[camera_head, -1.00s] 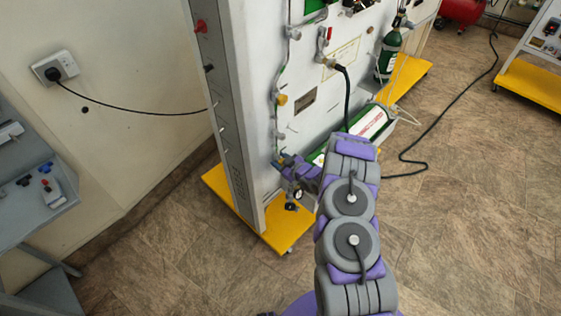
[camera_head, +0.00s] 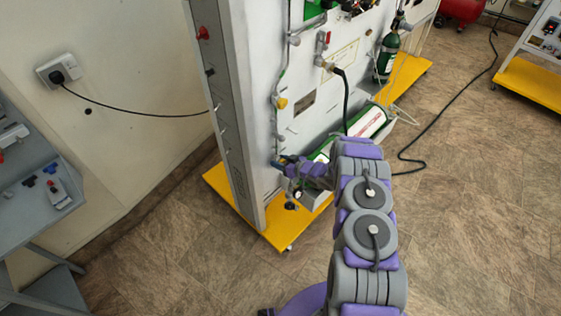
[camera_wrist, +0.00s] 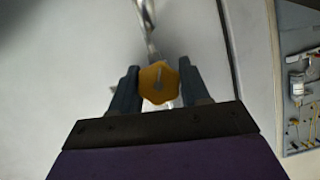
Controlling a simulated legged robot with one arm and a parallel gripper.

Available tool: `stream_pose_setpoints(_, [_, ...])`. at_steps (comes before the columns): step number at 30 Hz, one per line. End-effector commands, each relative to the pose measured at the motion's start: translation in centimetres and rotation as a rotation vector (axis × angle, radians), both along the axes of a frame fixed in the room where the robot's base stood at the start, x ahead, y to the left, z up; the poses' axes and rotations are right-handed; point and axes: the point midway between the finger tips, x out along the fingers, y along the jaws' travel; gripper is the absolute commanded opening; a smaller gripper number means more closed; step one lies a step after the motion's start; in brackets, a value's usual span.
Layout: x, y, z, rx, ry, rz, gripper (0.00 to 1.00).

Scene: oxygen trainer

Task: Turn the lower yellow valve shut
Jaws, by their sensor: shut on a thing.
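The lower yellow valve (camera_wrist: 159,82) shows in the wrist view as a yellow knob on a metal pipe. My gripper (camera_wrist: 157,88) has one dark finger on each side of it and is shut on it. In the head view my gripper (camera_head: 282,163) is at the lower left of the white panel, where it hides the lower valve. The upper yellow valve (camera_head: 281,103) is above it on the same pipe, clear of my gripper.
The white panel (camera_head: 310,98) stands on a yellow base (camera_head: 277,233). A green cylinder (camera_head: 371,121) lies low beside my arm, and a black hose (camera_head: 345,98) hangs close by. A grey bench (camera_head: 40,215) is at the left.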

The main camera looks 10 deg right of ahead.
Motion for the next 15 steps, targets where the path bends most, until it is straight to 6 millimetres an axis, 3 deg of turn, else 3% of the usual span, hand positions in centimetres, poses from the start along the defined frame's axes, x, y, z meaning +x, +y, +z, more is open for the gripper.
stream_pose_setpoints(3, [0.12, -0.11, 0.13, 0.0, -0.003, -0.003, 0.15])
stream_pose_setpoints(4, [0.12, -0.11, 0.13, 0.0, -0.003, -0.003, 0.48])
stream_pose_setpoints(10, [0.1, -0.08, 0.08, -0.001, -0.003, -0.001, 0.66])
stream_pose_setpoints(15, [0.07, -0.06, 0.04, -0.002, -0.002, -0.001, 0.66])
